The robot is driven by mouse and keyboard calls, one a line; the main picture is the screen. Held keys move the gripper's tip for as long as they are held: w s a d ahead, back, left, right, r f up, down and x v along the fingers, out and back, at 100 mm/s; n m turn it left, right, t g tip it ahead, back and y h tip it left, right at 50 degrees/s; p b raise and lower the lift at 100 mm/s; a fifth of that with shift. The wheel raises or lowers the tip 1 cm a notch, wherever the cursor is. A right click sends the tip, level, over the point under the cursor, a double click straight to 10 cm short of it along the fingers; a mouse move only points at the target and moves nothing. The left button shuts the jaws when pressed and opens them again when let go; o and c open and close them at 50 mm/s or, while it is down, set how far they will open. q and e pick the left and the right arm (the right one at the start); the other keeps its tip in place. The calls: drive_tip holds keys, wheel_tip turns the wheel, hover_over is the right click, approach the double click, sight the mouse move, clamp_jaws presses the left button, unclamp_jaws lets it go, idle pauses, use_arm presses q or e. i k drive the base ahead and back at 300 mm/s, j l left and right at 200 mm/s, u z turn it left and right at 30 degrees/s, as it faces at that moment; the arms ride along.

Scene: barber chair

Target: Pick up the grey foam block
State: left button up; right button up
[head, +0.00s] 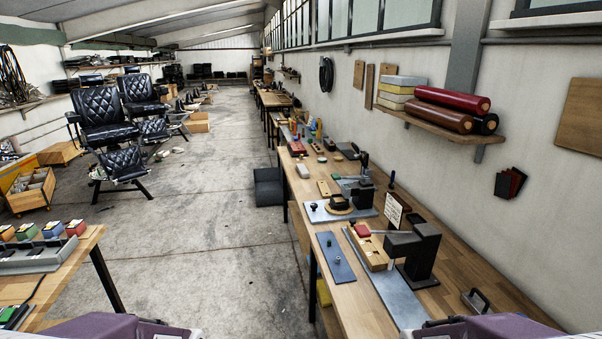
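A stack of foam-like slabs lies on the wall shelf at the upper right. Its top slab is a light grey block (404,81), with yellowish and paler slabs under it. A dark grey block (268,187) also stands on the floor against the left side of the long workbench; I cannot tell whether it is foam. Purple parts of my own arms show at the bottom left and bottom right edges. No fingertips of either gripper are in view, and neither arm is near the blocks.
Red, brown and black rolls (452,100) share the wooden shelf (440,128). The long workbench (452,300) carries tools and a dark press (413,248). A small table (60,290) stands at the left. Black barber chairs (103,118) stand beyond. The concrete floor (210,230) between is clear.

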sight(302, 169)
drive_tip(key=i+j+u, duration=0.1)
drive_tip(key=i+u, duration=0.35)
drive_tip(key=i, duration=0.6)
drive_tip(key=i+j, duration=0.1)
drive_tip(key=i, duration=1.35)
drive_tip(key=i+z, duration=0.1)
drive_tip(key=i, duration=1.35)
drive_tip(key=i+j+z, duration=0.2)
drive_tip(key=i+z, duration=0.25)
drive_tip(key=i+j+z, duration=0.4)
drive_tip(key=i, duration=0.15)
drive_tip(key=i+j+z, duration=0.45)
